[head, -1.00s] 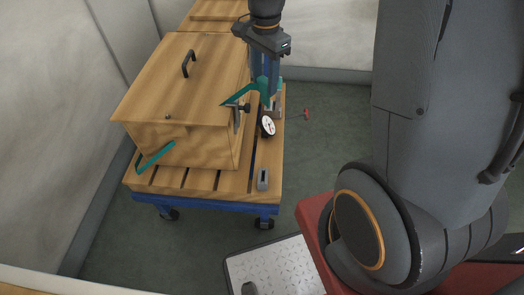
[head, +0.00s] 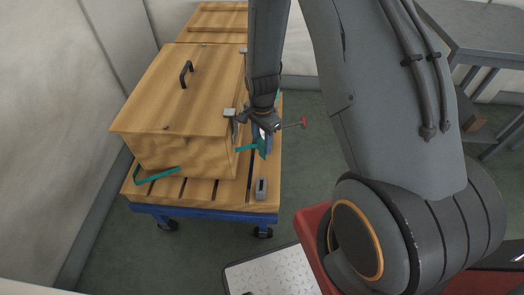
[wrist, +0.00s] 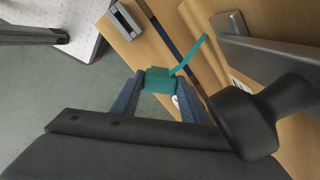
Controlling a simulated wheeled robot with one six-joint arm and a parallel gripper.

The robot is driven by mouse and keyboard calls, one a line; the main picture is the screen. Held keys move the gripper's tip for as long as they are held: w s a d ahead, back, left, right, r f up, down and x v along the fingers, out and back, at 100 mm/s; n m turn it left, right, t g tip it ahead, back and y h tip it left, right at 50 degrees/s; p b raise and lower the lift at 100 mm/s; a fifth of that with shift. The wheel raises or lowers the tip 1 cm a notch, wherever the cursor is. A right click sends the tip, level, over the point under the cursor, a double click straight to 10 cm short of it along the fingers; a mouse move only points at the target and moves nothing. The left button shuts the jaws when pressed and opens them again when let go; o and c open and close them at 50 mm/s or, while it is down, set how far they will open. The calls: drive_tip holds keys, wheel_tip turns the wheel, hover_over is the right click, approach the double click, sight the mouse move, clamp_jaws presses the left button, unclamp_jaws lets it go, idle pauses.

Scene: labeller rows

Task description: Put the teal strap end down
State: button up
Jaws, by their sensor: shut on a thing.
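The teal strap end (wrist: 158,80) is a block pinched between the two blue fingers of my gripper (wrist: 158,92). A thin teal strap (wrist: 190,56) runs from it toward the wooden crate. In the head view my gripper (head: 264,143) points down at the crate's front right corner, with the strap (head: 246,149) reaching left to the crate. The strap end appears above the cart deck, and I cannot tell whether it touches. Another teal strap piece (head: 157,174) lies low along the crate's front left.
The wooden crate (head: 183,88) stands on a slatted cart (head: 203,186). A small grey metal piece (head: 261,189) sits on the deck's near right, with bare slats around it. A red-ended handle (head: 303,122) sticks out right of the gripper. A dark knob (wrist: 245,120) is close in the wrist view.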

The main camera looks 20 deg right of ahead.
sight(262, 152)
drive_tip(key=shift+f, duration=2.7)
drive_tip(key=shift+f, duration=0.15)
drive_tip(key=shift+f, duration=0.25)
drive_tip(key=o, duration=1.2)
drive_tip(key=shift+r, duration=0.1)
wheel_tip(262, 152, up, 13)
drive_tip(key=shift+f, duration=0.2)
drive_tip(key=shift+r, duration=0.1)
